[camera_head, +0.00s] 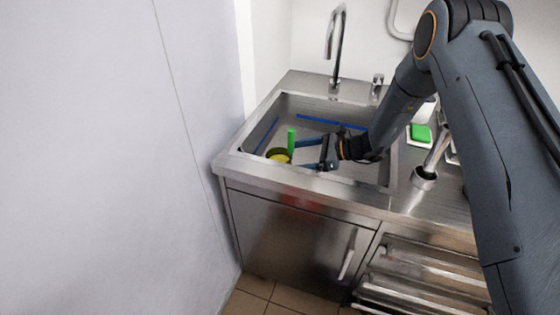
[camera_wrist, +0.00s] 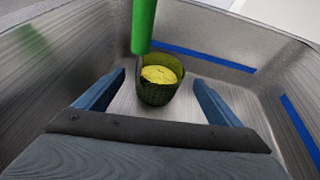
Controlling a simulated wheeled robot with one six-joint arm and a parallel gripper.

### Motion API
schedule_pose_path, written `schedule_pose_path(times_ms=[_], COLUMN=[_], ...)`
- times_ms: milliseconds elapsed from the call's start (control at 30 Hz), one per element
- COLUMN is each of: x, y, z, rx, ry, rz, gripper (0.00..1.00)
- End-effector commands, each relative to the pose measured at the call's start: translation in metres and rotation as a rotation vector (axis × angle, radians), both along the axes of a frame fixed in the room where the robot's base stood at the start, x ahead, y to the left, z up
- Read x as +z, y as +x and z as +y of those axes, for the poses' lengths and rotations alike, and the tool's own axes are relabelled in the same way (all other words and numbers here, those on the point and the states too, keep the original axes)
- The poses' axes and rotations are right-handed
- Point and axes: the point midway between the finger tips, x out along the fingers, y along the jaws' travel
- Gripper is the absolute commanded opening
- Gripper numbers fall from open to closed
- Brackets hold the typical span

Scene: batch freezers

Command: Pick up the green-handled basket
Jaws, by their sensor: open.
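The basket (camera_wrist: 157,92) is a small dark mesh cup with yellow contents, and a green upright handle (camera_wrist: 143,25) rises above it. In the head view the basket (camera_head: 278,154) and its green handle (camera_head: 291,141) are in the left part of the sink. My gripper (camera_head: 298,154) reaches into the sink from the right. In the wrist view my gripper (camera_wrist: 160,82) is open and empty, with its two blue fingers apart. The basket shows between and beyond the fingertips, and I see no contact. The basket's base is partly hidden in the head view.
The steel sink (camera_head: 238,160) has walls close around the basket, with blue strips (camera_head: 325,122) along them. A faucet (camera_head: 335,45) stands behind. A green block (camera_head: 420,132) and a metal cylindrical part (camera_head: 424,177) are on the counter at right. A white wall panel (camera_head: 100,150) is close at left.

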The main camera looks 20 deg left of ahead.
Motion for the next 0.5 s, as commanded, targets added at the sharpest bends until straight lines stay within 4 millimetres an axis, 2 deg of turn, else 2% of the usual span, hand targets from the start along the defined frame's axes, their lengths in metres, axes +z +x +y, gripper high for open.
schedule_pose_path(times_ms=[500], x=[-0.022], y=[-0.001], z=[0.056], rx=[0.003], ry=[-0.001], rz=[-0.001], gripper=[0.88])
